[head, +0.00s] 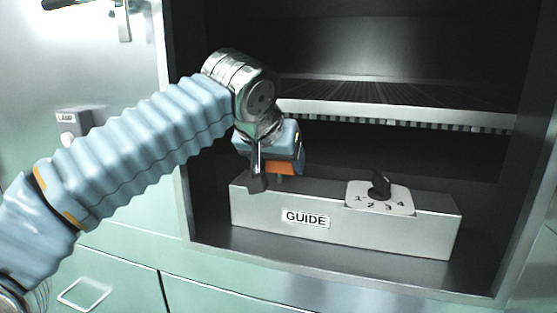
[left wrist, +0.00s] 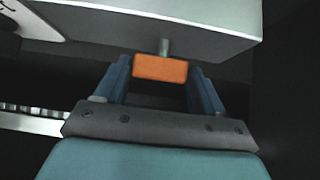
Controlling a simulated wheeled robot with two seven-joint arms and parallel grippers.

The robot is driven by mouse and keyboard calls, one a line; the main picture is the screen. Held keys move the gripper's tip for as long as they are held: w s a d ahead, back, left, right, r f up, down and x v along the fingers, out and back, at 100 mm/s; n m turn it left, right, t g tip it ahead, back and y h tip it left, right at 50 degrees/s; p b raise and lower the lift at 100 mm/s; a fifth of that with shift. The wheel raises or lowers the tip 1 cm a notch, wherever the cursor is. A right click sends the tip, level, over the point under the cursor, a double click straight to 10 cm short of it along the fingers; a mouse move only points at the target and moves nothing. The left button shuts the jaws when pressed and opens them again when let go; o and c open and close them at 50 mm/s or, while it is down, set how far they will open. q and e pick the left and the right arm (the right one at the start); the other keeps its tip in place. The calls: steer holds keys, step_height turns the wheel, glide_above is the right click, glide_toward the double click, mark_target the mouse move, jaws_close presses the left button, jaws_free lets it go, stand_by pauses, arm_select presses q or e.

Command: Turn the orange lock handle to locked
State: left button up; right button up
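The orange lock handle (head: 284,168) sits at the left end of a grey box (head: 252,213) labelled GUIDE, inside the dark cabinet opening. In the left wrist view, the handle (left wrist: 160,68) is a wide orange block on a short metal stem that meets the grey box. My left gripper (left wrist: 160,78) has a blue finger against each side of the handle, with no clear gap. In the head view the left gripper (head: 276,160) hides most of the handle. Any lock markings are not visible. My right gripper is in neither view.
A dial plate (head: 401,206) with numbers and a black knob (head: 379,186) is on the box's right part. A perforated shelf (head: 400,112) crosses the cabinet above the box. The cabinet's dark side wall (head: 525,150) stands at the right.

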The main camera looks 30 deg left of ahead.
arm_select(q)
steer(key=o, duration=0.3)
steer(key=p+v, duration=0.2)
steer(key=v, duration=1.1)
steer(key=shift+s+r, duration=0.25)
steer(key=shift+s, duration=0.05)
